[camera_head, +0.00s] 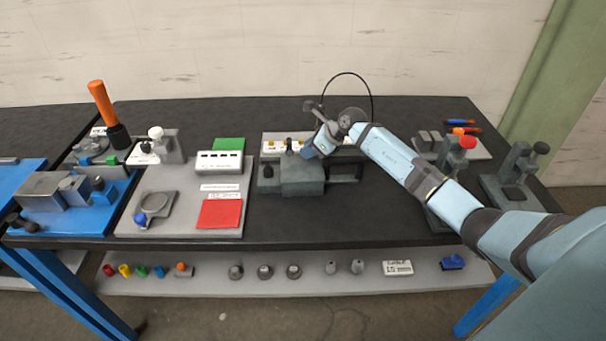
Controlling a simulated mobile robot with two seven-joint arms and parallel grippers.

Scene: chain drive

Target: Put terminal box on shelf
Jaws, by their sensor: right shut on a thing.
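My right arm comes in from the right, and its right gripper (309,150) is over the middle of the table, at the top of a dark grey fixture block (302,177). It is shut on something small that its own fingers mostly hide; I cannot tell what. A white box with a row of dark spots (219,162), possibly the terminal box, sits on the grey board at the left, apart from this gripper. The grey shelf (330,286) runs below the tabletop. A small white marked box (397,268) lies on it at the right. My left gripper is not in view.
A red pad (219,213) and a green pad (229,144) lie on the left board. An orange-handled tool (103,102) stands at the back left. Grey stands (513,168) occupy the right end. Dark tabletop (380,220) is bare front right of centre.

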